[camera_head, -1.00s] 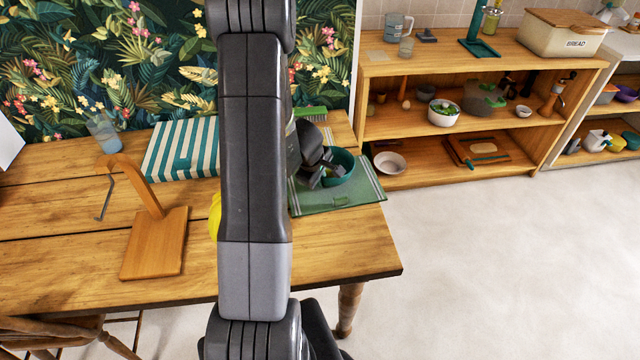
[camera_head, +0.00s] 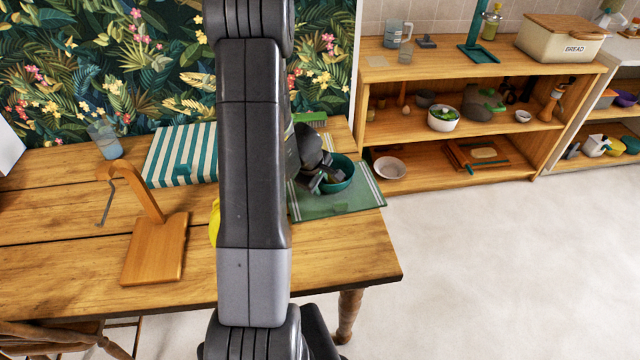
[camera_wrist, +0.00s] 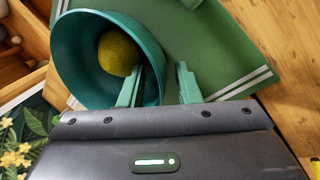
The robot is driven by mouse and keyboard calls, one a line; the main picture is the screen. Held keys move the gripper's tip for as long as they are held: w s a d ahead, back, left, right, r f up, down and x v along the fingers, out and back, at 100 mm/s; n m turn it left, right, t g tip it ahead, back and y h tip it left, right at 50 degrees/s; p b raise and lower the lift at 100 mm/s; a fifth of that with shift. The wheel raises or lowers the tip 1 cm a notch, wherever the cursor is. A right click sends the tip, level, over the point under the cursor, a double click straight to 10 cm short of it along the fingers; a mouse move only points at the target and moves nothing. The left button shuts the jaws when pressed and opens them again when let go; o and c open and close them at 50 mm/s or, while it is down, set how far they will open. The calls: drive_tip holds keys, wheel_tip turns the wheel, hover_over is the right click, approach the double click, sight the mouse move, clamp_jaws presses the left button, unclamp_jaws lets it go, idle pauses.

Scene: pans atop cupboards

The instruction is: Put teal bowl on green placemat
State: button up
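The teal bowl (camera_head: 340,182) is over the back part of the green placemat (camera_head: 325,205) in the head view and appears to rest on it. In the wrist view the bowl (camera_wrist: 77,55) holds a round yellow-green fruit (camera_wrist: 119,53). My gripper (camera_wrist: 160,80) straddles the bowl's near wall, one finger inside and one outside. Green mat shows between the wall and the outer finger, so the gripper looks open. The placemat (camera_wrist: 225,50) spreads beside the bowl in the wrist view. In the head view, my gripper (camera_head: 325,180) is at the bowl's left side; my arm hides part of the mat.
A striped teal-and-white box or cloth (camera_head: 182,155), a wooden stand with a hook (camera_head: 155,245) and a blue glass (camera_head: 104,138) are on the table, left of my arm. A yellow object (camera_head: 214,222) is partly hidden. Shelves (camera_head: 455,120) stand behind the table's right end.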

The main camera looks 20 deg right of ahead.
drive_tip(key=p+v, duration=0.3)
drive_tip(key=v, duration=0.8)
drive_tip(key=shift+p, duration=0.35)
